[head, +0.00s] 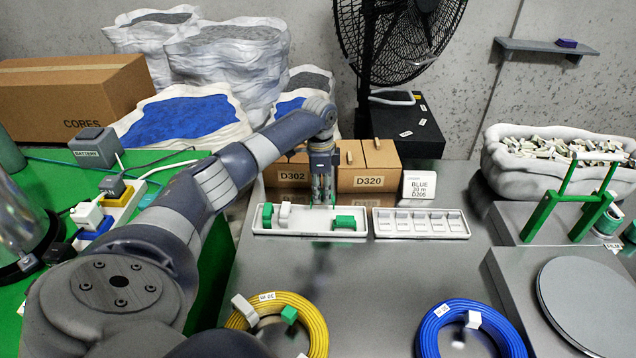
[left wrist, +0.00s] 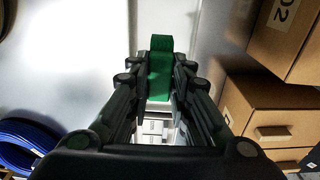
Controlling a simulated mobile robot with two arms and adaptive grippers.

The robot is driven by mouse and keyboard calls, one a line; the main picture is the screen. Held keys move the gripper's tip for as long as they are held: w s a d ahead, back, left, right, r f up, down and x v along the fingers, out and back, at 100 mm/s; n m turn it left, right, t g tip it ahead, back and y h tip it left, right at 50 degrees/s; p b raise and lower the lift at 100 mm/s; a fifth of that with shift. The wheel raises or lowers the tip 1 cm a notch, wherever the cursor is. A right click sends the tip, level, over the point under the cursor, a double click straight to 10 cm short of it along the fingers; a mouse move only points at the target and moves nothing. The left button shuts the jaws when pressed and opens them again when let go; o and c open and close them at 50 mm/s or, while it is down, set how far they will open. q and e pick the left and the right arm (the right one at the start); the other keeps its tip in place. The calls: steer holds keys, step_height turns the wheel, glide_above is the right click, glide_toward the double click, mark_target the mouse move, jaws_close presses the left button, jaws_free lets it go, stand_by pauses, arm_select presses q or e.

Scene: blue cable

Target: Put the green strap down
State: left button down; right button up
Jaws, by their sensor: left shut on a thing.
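My left gripper (head: 323,202) is over the middle of a long white tray (head: 290,233), pointing down. It is shut on a green strap, seen between its fingers in the left wrist view (left wrist: 160,70); in the head view the fingers mostly hide it. I cannot tell whether the held strap touches the tray. More green (head: 345,222) lies in the tray's right part. My right gripper is not in view.
A compartmented white tray (head: 421,224) sits to the right. A yellow cable coil (head: 318,328) and a blue cable coil (head: 430,325) lie in front. The grey table between is clear.

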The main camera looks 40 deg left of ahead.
arm_select(q)
steer(key=shift+f, duration=3.2)
steer(key=shift+f, duration=0.1)
steer(key=c, duration=1.5)
jaws_free()
steer(key=shift+o, duration=0.2)
step_height(320, 180, up, 12)
steer(key=shift+s+a+r, duration=0.1)
steer(key=shift+a+r, duration=0.05)
